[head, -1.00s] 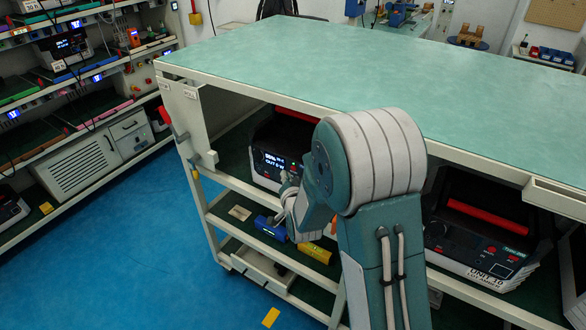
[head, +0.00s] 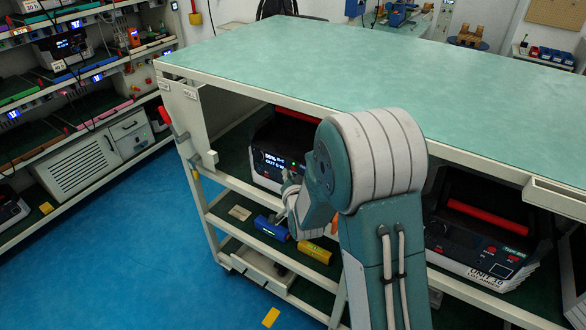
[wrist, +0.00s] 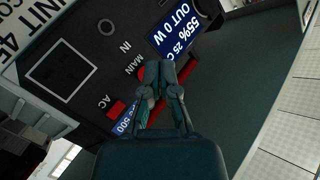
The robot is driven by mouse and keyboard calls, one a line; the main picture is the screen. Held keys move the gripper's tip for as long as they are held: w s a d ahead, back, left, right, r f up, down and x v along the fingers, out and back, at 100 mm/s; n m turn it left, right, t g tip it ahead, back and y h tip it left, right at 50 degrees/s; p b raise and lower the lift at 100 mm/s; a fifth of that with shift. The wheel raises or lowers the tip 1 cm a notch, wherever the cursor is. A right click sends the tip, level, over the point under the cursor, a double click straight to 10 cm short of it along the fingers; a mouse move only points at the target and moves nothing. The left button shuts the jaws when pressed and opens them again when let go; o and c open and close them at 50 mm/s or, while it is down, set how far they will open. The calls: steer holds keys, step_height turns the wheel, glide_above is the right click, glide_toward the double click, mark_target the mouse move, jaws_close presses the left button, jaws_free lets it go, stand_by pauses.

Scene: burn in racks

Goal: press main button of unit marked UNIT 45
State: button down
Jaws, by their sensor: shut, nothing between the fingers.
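The unit marked UNIT 45 (wrist: 62,50) fills the left of the wrist view, rotated, with its lit display (wrist: 180,32) reading 55%, 25 C, OUT 0 W. Its red main button (wrist: 142,73), beside the word MAIN, is partly hidden by my gripper (wrist: 158,68). My gripper is shut and empty, its tips over the edge of that button; I cannot tell whether they touch it. A red AC button (wrist: 115,108) lies farther down the panel. In the head view the unit (head: 262,142) stands on the bench's upper shelf, partly hidden by my arm.
The bench's green top (head: 300,65) overhangs the shelf. A unit marked UNIT 10 (head: 475,235) stands to the right on the same shelf. Blue (head: 271,227) and yellow (head: 314,252) items lie below. A rack (head: 80,170) stands at left, with clear blue floor between.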

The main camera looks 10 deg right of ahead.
steer(key=shift+d, duration=0.15)
stand_by(0.4)
steer(key=shift+w+d+r, duration=0.1)
steer(key=shift+w+d, duration=0.15)
steer(key=shift+w+d, duration=0.1)
steer(key=shift+w, duration=0.05)
stand_by(0.5)
steer(key=shift+s+a, duration=0.45)
steer(key=s+a, duration=0.4)
steer(key=shift+s+a, duration=0.15)
stand_by(0.6)
stand_by(0.4)
